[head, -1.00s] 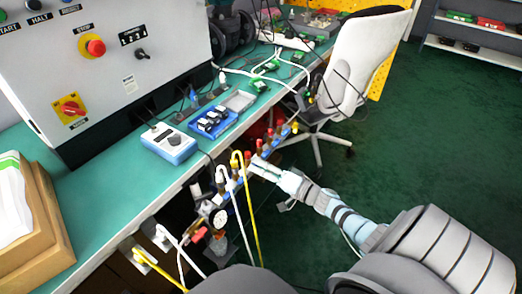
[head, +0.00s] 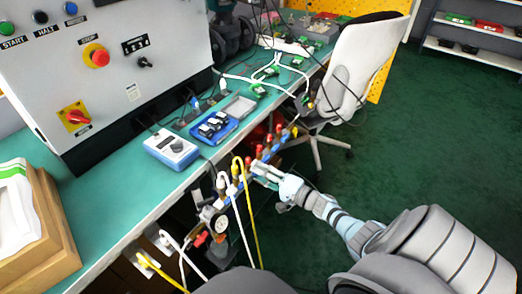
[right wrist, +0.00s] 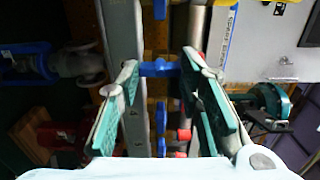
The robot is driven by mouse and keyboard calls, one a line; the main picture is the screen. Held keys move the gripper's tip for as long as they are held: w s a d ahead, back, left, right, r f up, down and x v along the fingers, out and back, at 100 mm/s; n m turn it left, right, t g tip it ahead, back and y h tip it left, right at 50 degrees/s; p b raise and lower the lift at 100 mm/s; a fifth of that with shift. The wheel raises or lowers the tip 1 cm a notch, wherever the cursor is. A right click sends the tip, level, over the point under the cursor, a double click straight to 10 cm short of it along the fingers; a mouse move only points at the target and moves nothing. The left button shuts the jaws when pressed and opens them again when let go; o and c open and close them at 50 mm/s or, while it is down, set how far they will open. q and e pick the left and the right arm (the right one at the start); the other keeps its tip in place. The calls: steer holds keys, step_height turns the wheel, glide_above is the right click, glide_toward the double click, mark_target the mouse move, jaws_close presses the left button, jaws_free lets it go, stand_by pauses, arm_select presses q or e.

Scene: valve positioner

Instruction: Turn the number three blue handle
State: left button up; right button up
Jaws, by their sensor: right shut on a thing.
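A blue manifold pipe (head: 232,190) with red and yellow fittings runs along the front of the bench in the head view. My right gripper (head: 262,170) is at its middle right part. In the right wrist view a blue handle (right wrist: 158,69) lies crosswise between the two teal-padded fingers of my right gripper (right wrist: 160,75), near their tips. The gripper is shut on this handle. More blue parts (right wrist: 161,118) sit in line below it. I cannot read a number on the handle. My left gripper is not in view.
White and yellow hoses (head: 250,210) and a round gauge (head: 220,224) are at the left part of the manifold. The green bench (head: 120,190) carries a blue-white meter (head: 171,147) and a blue tray (head: 236,124). A white chair (head: 362,70) stands behind my right arm.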

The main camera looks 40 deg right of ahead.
steer(key=o, duration=0.9)
steer(key=shift+s, duration=0.1)
steer(key=v, duration=1.2)
